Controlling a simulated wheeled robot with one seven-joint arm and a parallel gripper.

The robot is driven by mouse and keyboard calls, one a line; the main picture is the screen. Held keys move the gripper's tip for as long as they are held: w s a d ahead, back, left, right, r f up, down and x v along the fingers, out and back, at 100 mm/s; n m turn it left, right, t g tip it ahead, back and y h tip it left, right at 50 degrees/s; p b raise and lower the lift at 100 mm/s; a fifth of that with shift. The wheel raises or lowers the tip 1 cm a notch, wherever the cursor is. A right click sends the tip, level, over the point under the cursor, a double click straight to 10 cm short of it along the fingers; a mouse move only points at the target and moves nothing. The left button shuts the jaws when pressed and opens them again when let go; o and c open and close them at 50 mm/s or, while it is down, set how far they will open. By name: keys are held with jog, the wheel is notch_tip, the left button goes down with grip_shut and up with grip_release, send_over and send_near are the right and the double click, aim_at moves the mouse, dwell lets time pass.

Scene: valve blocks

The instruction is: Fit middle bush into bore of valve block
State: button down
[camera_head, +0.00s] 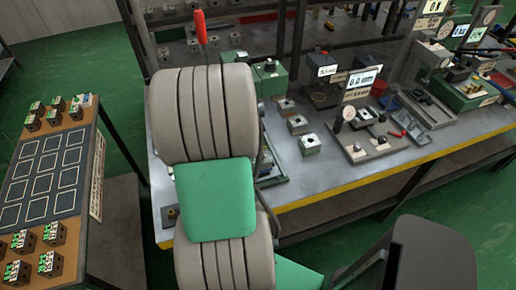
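Several small metallic blocks, each with a round opening on top, stand in a row on the grey workbench (345,178): a near one (309,144), a middle one (298,124) and a far one (286,104). They look like valve blocks, but I cannot tell which is the task's own. I cannot make out the middle bush; it may be too small or hidden. My arm, with grey ribbed covers and a green section, fills the picture's centre and hides the left part of the bench. My gripper is not visible.
A side table at left bears a dark marked mat (45,178) and several brown blocks (48,262) with green-white labels. A gauge fixture (360,135) and other equipment crowd the bench's right. A dark rounded shape (432,262) stands at lower right. Green floor shows between the tables.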

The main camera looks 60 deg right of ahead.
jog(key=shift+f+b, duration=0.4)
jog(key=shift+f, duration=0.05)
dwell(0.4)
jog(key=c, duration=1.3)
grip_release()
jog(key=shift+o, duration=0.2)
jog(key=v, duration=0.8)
jog(key=shift+b, duration=0.3)
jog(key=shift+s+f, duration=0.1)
